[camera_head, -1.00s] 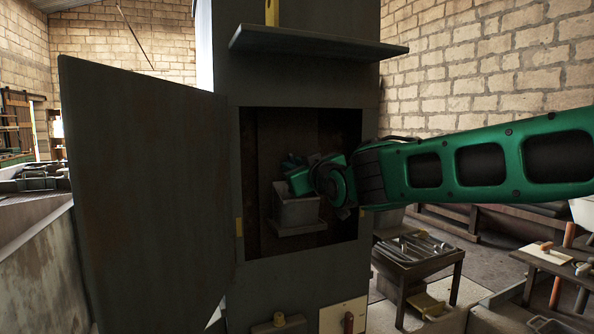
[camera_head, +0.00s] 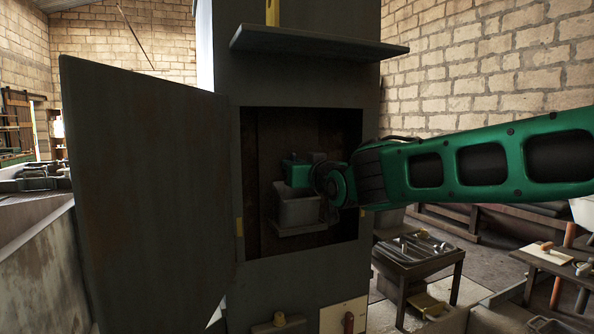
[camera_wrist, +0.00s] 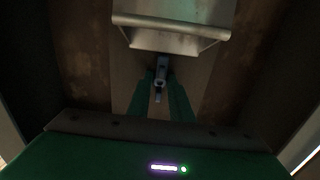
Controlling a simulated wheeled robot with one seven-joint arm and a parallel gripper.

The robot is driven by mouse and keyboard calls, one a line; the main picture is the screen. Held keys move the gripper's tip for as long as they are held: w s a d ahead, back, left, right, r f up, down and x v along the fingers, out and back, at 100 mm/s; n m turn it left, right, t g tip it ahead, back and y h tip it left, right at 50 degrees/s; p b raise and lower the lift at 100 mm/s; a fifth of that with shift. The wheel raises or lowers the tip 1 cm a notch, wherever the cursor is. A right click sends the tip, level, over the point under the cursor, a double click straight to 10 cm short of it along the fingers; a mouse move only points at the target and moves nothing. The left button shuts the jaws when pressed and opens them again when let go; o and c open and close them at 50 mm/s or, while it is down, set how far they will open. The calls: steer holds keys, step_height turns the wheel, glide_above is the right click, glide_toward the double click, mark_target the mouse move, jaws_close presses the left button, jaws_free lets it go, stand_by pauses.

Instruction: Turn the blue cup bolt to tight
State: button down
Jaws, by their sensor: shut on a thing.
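In the wrist view, the two green fingers of my gripper (camera_wrist: 160,92) close on the lower part of a small blue-grey bolt-like piece (camera_wrist: 161,66). This piece stands just below a grey metal cup (camera_wrist: 170,38). The dim light makes its colour hard to tell. In the head view, my gripper's green body (camera_head: 297,172) is inside the open cabinet, above and in front of a grey box-like cup (camera_head: 297,213). The fingertips and the bolt are hidden there.
The cabinet door (camera_head: 150,190) stands open on the left. The cabinet's opening frames my wrist closely, with dark inner walls (camera_wrist: 82,50). A shelf (camera_head: 315,44) juts out above. A low table with tools (camera_head: 420,255) stands at the right.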

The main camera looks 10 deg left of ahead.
steer(key=shift+w+d, duration=0.15)
steer(key=shift+d, duration=0.05)
steer(key=c, duration=1.7)
jaws_free()
steer(key=shift+o, duration=0.4)
steer(key=v, duration=1)
steer(key=shift+s+d, duration=0.25)
steer(key=shift+s, duration=0.05)
